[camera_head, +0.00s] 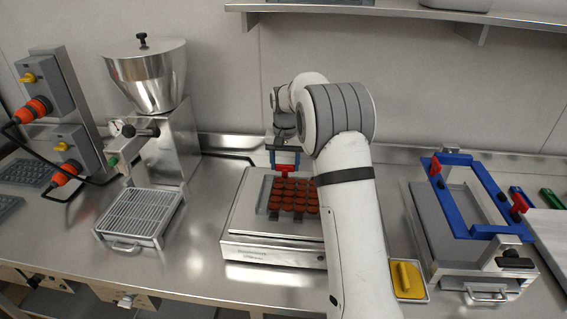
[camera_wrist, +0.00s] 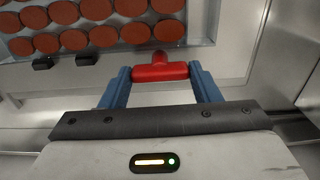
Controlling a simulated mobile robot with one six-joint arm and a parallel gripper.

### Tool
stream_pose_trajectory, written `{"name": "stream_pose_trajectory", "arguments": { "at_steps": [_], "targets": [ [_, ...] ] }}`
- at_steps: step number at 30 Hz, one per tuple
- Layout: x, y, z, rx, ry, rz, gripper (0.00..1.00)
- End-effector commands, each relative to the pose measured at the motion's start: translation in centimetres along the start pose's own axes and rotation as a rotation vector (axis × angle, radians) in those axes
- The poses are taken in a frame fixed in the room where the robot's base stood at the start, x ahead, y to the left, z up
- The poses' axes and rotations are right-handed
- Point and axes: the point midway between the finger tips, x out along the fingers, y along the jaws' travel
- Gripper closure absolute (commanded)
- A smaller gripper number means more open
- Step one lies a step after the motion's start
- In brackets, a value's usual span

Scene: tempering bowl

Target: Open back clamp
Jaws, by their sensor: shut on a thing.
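The back clamp shows a red T-shaped handle (camera_head: 286,169) at the back edge of the mould plate (camera_head: 263,197), which holds rows of round brown-red pieces. In the wrist view the red handle (camera_wrist: 160,72) sits between the two blue fingers of my gripper (camera_wrist: 160,82). My gripper (camera_head: 284,153) is shut on this handle, fingers on either side of it. The clamp's base and pivot are hidden, so I cannot tell how far it is turned.
The plate rests on a steel scale-like unit (camera_head: 272,252). My arm covers its right side. A blue frame (camera_head: 464,210) with two red clamps stands at right. A yellow scraper (camera_head: 407,278) lies in between. A hopper machine (camera_head: 148,80) and a grated tray (camera_head: 140,215) stand at left.

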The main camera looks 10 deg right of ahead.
Motion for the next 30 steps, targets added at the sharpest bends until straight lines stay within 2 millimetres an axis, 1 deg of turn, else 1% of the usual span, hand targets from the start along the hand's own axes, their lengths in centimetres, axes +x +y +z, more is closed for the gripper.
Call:
{"name": "stream_pose_trajectory", "arguments": {
  "at_steps": [1, 9, 25, 26, 30],
  "targets": [
    [-0.36, -0.07, -0.21, 0.022, 0.010, -0.003, 0.66],
    [-0.35, -0.08, -0.18, 0.106, 0.009, -0.004, 0.66],
    [-0.22, -0.11, -0.03, 0.123, 0.003, -0.003, 0.66],
    [-0.21, -0.11, -0.03, 0.123, 0.002, -0.003, 0.40],
    [-0.16, -0.07, -0.02, 0.122, 0.002, -0.002, 0.29]
  ]
}}
